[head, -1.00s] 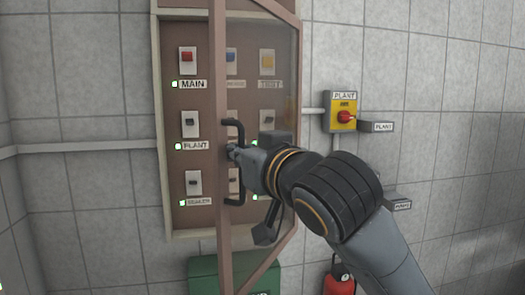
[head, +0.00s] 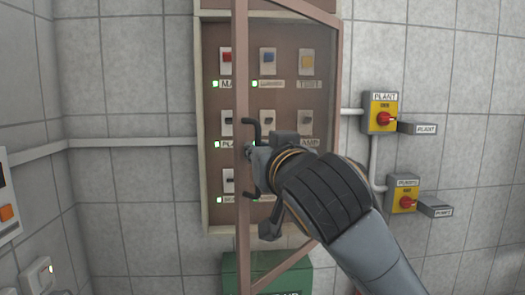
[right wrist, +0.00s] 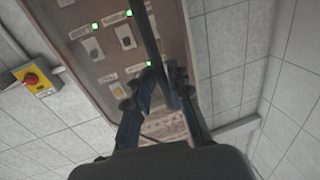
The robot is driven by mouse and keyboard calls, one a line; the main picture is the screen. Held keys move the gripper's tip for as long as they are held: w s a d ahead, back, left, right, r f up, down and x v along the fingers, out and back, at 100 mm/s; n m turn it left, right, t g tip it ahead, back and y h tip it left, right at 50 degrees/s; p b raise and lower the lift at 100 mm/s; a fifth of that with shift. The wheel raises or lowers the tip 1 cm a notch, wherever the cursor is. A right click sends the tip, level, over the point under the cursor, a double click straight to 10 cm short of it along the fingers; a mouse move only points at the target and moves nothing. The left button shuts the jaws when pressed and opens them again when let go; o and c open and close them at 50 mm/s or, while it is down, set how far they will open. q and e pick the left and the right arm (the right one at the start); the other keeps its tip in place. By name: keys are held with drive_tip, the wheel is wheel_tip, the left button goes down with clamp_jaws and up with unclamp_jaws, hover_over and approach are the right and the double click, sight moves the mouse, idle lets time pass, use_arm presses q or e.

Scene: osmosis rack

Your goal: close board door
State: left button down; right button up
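The board door (head: 328,100) is a brown frame with a clear pane, joined at the right side of the board (head: 202,120). It stands partly open, its free edge out in front of the board. A black bar handle (head: 257,124) is on that free edge. My right gripper (head: 254,165) is at the handle and seems closed around it; its arm hides the handle's lower part. In the right wrist view, the fingers (right wrist: 163,82) come together on a dark bar in front of the board's switches. My left gripper is not in view.
Yellow switch boxes with red knobs, an upper one (head: 380,112) and a lower one (head: 403,196), are on the wall right of the board. A green box (head: 290,272) is below it. A panel (head: 5,195) is at the far left.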

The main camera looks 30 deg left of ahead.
drive_tip(key=shift+d, duration=0.15)
drive_tip(key=v, duration=1.1)
drive_tip(key=shift+s+d, duration=0.25)
drive_tip(key=shift+s, duration=0.05)
